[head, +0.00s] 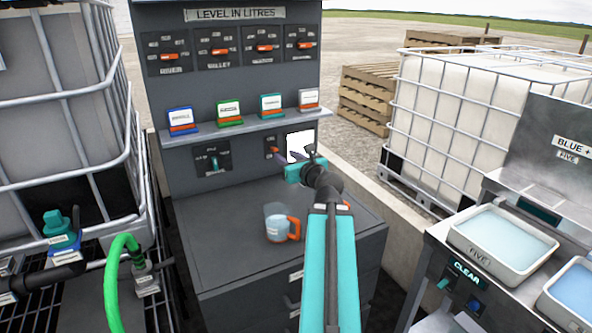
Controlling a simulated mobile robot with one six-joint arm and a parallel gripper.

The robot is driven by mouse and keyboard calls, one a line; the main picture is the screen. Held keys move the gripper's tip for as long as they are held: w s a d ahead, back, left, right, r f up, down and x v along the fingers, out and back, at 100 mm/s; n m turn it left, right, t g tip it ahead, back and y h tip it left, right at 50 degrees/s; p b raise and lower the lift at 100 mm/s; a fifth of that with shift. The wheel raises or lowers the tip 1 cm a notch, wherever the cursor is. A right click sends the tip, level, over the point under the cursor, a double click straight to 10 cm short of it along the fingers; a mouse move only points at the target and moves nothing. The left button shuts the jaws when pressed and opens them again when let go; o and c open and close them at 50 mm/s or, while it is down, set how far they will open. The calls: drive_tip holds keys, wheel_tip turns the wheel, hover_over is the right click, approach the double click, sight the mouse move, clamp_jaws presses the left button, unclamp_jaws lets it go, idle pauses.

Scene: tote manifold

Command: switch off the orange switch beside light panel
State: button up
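The white light panel (298,142) is lit on the cabinet's upright back, below the shelf. The orange switch (273,150) sits on a dark plate just left of it. The switch is small here, and I cannot tell its position for sure. My gripper (302,154) is in front of the lower part of the light panel, to the right of the orange switch and apart from it in the picture. Its two dark fingers look spread, with nothing seen between them. The gripper hides the panel's lower right part.
A shelf (240,127) with several small labelled cards runs above. A dark switch plate (211,160) is further left. A measuring jug with an orange handle (281,228) stands on the cabinet top (225,245). Trays (502,240) stand on the bench at right.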

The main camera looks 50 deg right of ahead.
drive_tip(key=shift+s+a+f+b, duration=0.15)
drive_tip(key=shift+s+b, duration=0.1)
drive_tip(key=shift+b, duration=0.65)
drive_tip(key=s+b, duration=0.1)
drive_tip(key=b, duration=0.3)
drive_tip(key=shift+a+b, duration=0.1)
drive_tip(key=shift+b, duration=0.3)
drive_tip(key=b+v, duration=0.1)
drive_tip(key=b, duration=0.5)
drive_tip(key=shift+s+a, duration=0.15)
drive_tip(key=shift+s, duration=0.15)
drive_tip(key=shift+r+b+v, duration=0.25)
drive_tip(key=shift+b+v, duration=0.4)
drive_tip(key=shift+v, duration=0.8)
drive_tip(key=shift+c, duration=0.8)
